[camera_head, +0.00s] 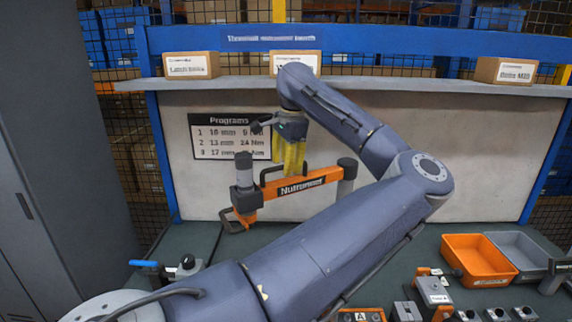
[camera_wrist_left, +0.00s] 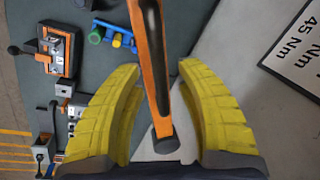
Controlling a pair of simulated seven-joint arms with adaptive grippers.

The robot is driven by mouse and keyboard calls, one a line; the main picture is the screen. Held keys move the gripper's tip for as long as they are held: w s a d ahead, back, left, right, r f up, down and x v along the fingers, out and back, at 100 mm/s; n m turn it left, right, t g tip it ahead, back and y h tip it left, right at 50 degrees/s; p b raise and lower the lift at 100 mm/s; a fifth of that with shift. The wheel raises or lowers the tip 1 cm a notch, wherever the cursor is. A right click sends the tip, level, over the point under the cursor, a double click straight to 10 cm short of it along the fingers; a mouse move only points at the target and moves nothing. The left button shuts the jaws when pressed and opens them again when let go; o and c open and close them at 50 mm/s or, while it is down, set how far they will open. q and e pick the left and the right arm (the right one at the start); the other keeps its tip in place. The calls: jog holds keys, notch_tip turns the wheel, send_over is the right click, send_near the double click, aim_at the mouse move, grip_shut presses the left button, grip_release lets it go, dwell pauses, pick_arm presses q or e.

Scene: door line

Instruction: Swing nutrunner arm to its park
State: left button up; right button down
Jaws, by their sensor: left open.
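The orange nutrunner arm (camera_head: 303,184) reaches left from a dark upright post (camera_head: 347,178) above the bench. Its left end carries a grey and orange tool (camera_head: 244,188) with a dark looped handle (camera_head: 231,222). In the left wrist view the orange bar (camera_wrist_left: 148,45) runs between the open fingers (camera_wrist_left: 160,72), with a gap on each side. I cannot tell how deep the bar sits between them. No park rest is clearly identifiable. My right gripper is out of view.
A Programs board (camera_head: 230,136) hangs on the back panel below a shelf (camera_head: 400,86) with boxes. An orange bin (camera_head: 478,259) and a grey bin (camera_head: 522,254) stand at the right. Fixtures (camera_head: 432,290) line the front edge. A blue-handled clamp (camera_head: 165,268) sits front left.

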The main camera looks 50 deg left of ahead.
pick_arm(q)
jog(key=shift+c, duration=0.5)
grip_shut()
